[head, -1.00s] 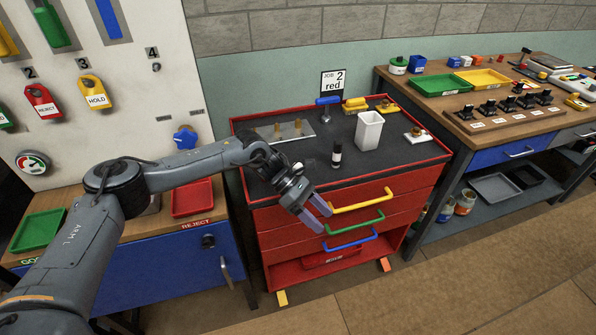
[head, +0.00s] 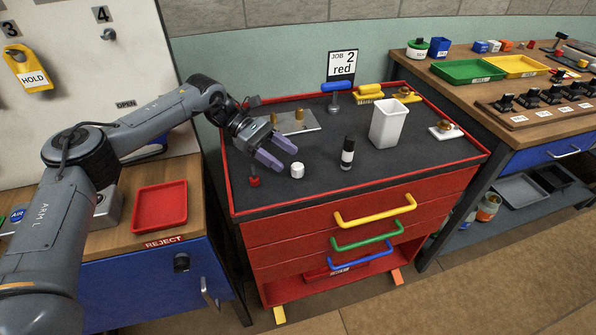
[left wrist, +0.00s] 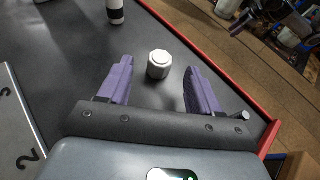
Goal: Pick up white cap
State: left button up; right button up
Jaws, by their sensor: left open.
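The white cap (head: 297,170) is a small white cylinder standing on the dark top of the red cart (head: 330,202), near its front left. It also shows in the left wrist view (left wrist: 159,64), just beyond the fingertips and centred between them. My left gripper (head: 283,158) is open and empty, with purple fingers pointing at the cap from its left. The gap between the fingers (left wrist: 160,76) holds nothing. I cannot tell from these views whether a finger touches the cap. My right gripper is not in view.
A black bottle with a white band (head: 347,153) stands right of the cap. A white bin (head: 388,122) is behind it. A small red knob (head: 254,181) is left of the gripper. A metal plate with brass pegs (head: 297,122) lies behind. The front right of the top is clear.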

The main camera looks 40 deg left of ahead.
aim_at(296, 166)
pick_arm(q)
jog(key=shift+w+d+f, duration=0.15)
jog(key=shift+d+f, duration=0.05)
jog(key=shift+f, duration=0.15)
jog(key=shift+d+f+b, duration=0.15)
jog(key=shift+d+b, duration=0.2)
jog(key=shift+b, duration=0.05)
jog(key=shift+b+x, duration=0.45)
jog(key=shift+x, duration=0.6)
jog(key=shift+d+f+b, duration=0.2)
jog(key=shift+d+b, duration=0.1)
jog(key=shift+d, duration=0.25)
jog(key=shift+w+d+r, duration=0.1)
jog(key=shift+d, duration=0.05)
jog(key=c, duration=1.1)
jog(key=shift+c, duration=0.4)
jog(key=shift+r, duration=0.1)
grip_shut()
